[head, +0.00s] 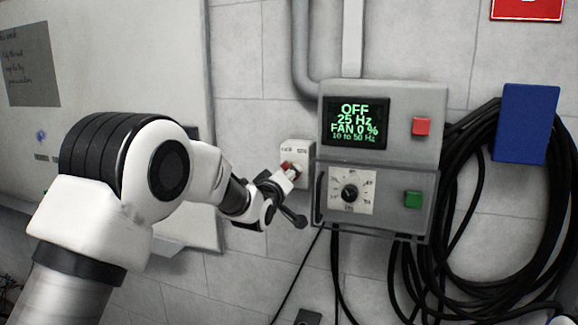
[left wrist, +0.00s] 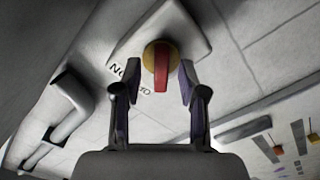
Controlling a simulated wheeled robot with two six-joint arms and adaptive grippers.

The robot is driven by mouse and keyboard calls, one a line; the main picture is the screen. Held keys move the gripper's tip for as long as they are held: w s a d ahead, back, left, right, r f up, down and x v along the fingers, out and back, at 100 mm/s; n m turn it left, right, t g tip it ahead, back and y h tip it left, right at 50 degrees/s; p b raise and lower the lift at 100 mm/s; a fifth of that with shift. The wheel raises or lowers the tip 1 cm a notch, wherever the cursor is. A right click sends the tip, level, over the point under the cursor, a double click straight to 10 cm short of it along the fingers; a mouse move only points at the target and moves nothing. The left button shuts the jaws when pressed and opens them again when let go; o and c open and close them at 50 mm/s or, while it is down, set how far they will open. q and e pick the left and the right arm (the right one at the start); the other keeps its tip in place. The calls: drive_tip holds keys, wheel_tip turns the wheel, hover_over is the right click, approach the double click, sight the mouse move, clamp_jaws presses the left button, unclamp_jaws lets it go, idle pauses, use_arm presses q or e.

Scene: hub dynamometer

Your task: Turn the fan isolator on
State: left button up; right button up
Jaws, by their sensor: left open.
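The fan isolator (head: 296,151) is a small pale box on the wall, left of the grey control panel. Its red handle (head: 287,166) is partly hidden behind my left gripper (head: 289,183). In the left wrist view the red handle (left wrist: 161,68) sits on a round yellow base (left wrist: 149,54), with lettering beside it, partly cut off. The handle runs up and down in that picture. My left gripper (left wrist: 159,82) is open, its fingertips on either side of the handle with a gap on each side. My right gripper is not in view.
The grey control panel (head: 380,95) reads OFF, 25 Hz, FAN 0 %. It has a red button (head: 422,126), a green button (head: 413,199) and a dial (head: 350,192). Black cables (head: 470,230) hang at right by a blue box (head: 526,123). A whiteboard (head: 120,60) is at left.

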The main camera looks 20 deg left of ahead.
use_arm(q)
drive_tip(key=shift+w+a, duration=0.1)
drive_tip(key=shift+w, duration=0.25)
drive_tip(key=shift+c, duration=1)
clamp_jaws()
